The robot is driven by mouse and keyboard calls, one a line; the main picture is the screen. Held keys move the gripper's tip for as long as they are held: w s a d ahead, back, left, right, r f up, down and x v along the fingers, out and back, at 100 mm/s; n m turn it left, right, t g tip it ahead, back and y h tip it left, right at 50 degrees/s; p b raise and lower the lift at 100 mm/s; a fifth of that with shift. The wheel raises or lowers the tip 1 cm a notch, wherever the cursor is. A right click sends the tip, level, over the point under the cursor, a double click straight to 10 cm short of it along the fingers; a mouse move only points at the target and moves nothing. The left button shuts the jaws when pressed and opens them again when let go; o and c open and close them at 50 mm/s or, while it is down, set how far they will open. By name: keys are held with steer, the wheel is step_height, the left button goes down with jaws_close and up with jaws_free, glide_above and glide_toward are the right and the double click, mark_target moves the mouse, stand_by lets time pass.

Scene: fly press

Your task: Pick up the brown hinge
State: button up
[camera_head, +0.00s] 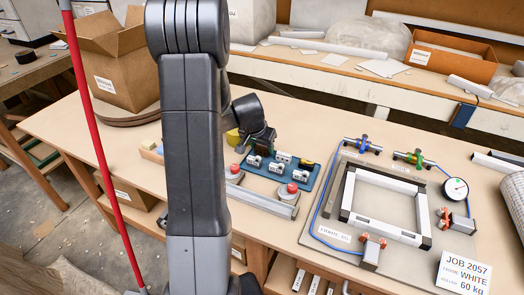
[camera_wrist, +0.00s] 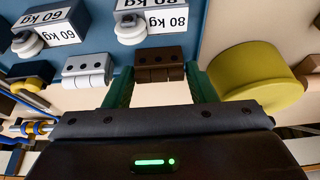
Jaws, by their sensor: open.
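The brown hinge (camera_wrist: 160,72) shows in the wrist view at the upper middle, lying by the edge of the blue tray (camera_wrist: 190,20). My gripper (camera_wrist: 157,80) is open, with one green finger at each side of the hinge. The jaws are not closed on it, and I cannot tell whether either finger touches it. A white hinge (camera_wrist: 88,70) lies to the left of the left finger. In the head view my wrist is low over the table beside the blue tray (camera_head: 300,188), and the brown hinge is hidden there.
A yellow cylinder (camera_wrist: 258,72) stands close to the right finger. Blocks marked 60 kg (camera_wrist: 55,25) and 80 kg (camera_wrist: 150,20) sit on the tray. A white frame (camera_head: 385,232) on a board lies to the right. A cardboard box (camera_head: 115,65) stands at the back left.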

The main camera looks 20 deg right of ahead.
steer(key=shift+w+d+f, duration=0.1)
steer(key=shift+d+f, duration=0.05)
steer(key=shift+f, duration=0.25)
steer(key=c, duration=0.6)
steer(key=shift+o, duration=0.2)
